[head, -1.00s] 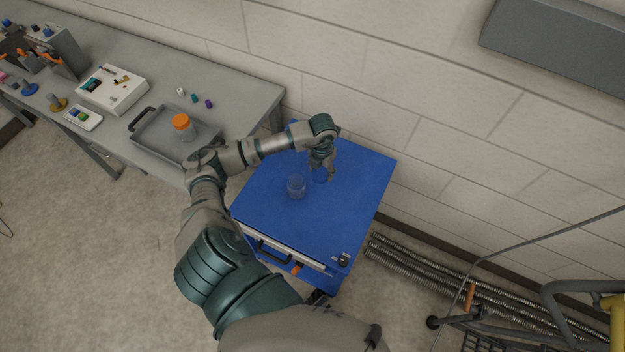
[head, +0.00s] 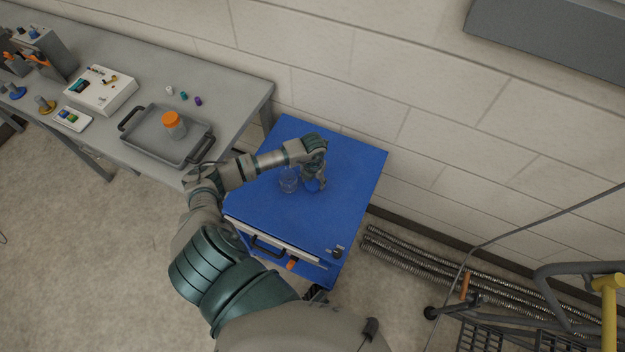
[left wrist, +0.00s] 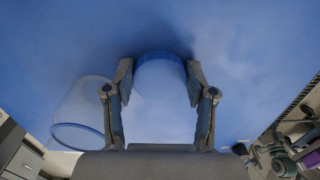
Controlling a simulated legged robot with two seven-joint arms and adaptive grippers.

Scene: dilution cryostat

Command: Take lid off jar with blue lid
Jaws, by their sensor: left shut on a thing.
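The clear jar (head: 289,181) stands open on the blue cart top, just left of my left gripper. It also shows at the left of the left wrist view (left wrist: 80,112), with nothing on its mouth. The blue lid (head: 312,186) is off the jar, between the fingers of my left gripper (head: 314,181). In the left wrist view the lid (left wrist: 160,62) sits between both fingertips, and the gripper is shut on it. The lid is close to the cart top; I cannot tell whether it touches. My right gripper is not in view.
The blue cart (head: 290,225) has free room on its top around the jar. A grey bench (head: 235,95) at left holds a grey tray (head: 150,143) with an orange-lidded jar (head: 173,124). A wall stands behind. Corrugated hoses (head: 400,262) lie on the floor at right.

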